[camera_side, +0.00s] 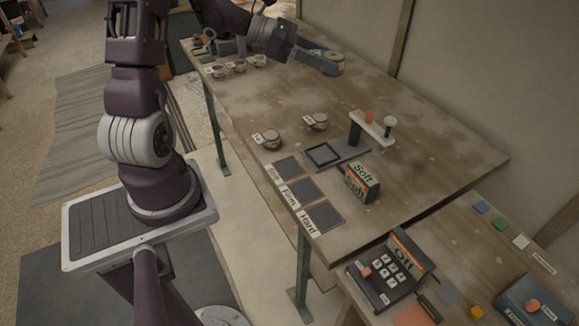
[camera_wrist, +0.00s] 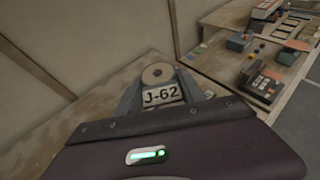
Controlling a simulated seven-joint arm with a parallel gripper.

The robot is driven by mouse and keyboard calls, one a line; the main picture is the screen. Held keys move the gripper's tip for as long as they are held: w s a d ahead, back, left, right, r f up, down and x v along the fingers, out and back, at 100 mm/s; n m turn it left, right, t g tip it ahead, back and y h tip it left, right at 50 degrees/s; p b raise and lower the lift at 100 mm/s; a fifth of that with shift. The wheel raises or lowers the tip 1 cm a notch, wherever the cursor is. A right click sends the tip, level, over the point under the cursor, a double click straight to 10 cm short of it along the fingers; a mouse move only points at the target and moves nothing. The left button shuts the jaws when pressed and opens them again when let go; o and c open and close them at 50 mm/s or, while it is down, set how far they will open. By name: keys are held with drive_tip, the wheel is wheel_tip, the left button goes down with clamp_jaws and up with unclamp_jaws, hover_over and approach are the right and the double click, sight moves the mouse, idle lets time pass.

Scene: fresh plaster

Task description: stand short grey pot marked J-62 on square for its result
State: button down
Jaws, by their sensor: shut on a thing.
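My gripper (camera_side: 328,63) is shut on the short grey pot marked J-62 (camera_side: 334,57), above the far part of the table. In the wrist view the pot (camera_wrist: 158,76) sits between my fingers, its J-62 label facing the camera and its round pale top showing. Three dark squares lie along the table's near edge, labelled Soft (camera_side: 287,167), Firm (camera_side: 304,189) and Hard (camera_side: 322,217). A display block (camera_side: 361,182) beside them reads "Soft". A tester with a dark framed plate (camera_side: 322,154) and a pale arm with an orange knob (camera_side: 369,117) stands behind the squares.
Two pots with tags (camera_side: 272,141) (camera_side: 319,121) stand near the tester. Several more pots (camera_side: 239,66) line the far left edge. A side bench at lower right holds a keypad box reading "Off" (camera_side: 385,270) and a blue box (camera_side: 532,303). The table's middle is clear.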

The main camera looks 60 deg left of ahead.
drive_tip(key=shift+d+r, duration=0.2)
drive_tip(key=shift+r, duration=0.4)
drive_tip(key=shift+d+r, duration=0.15)
drive_tip(key=shift+r, duration=0.45)
drive_tip(key=s+d+f+m+g+h, duration=0.2)
drive_tip(key=s+d+m+g+h, duration=0.1)
drive_tip(key=s+d+m+g, duration=0.4)
drive_tip(key=s+d+f+m+g+h, duration=0.25)
drive_tip(key=s+d+m+g, duration=0.2)
drive_tip(key=d, duration=0.45)
drive_tip(key=s+f+m+g+y, duration=0.3)
drive_tip(key=s+m+g+y, duration=0.5)
drive_tip(key=s+m+g, duration=0.5)
drive_tip(key=a+r+m+t+y, duration=0.1)
drive_tip(key=a+m+t+y, duration=0.5)
drive_tip(key=a+m+y, duration=0.95)
drive_tip(key=w+r+m+t+y, duration=0.1)
drive_tip(key=w+r+m+t, duration=0.2)
drive_tip(key=w+m+t, duration=0.35)
drive_tip(key=w+r+m+t+y, duration=0.1)
drive_tip(key=w+r+m+t, duration=0.3)
drive_tip(key=w+m+t, duration=0.3)
drive_tip(key=shift+n, duration=0.65)
drive_tip(key=f, duration=1.9)
drive_tip(key=w+f, duration=0.1)
drive_tip(key=f, duration=0.9)
drive_tip(key=shift+d, duration=0.25)
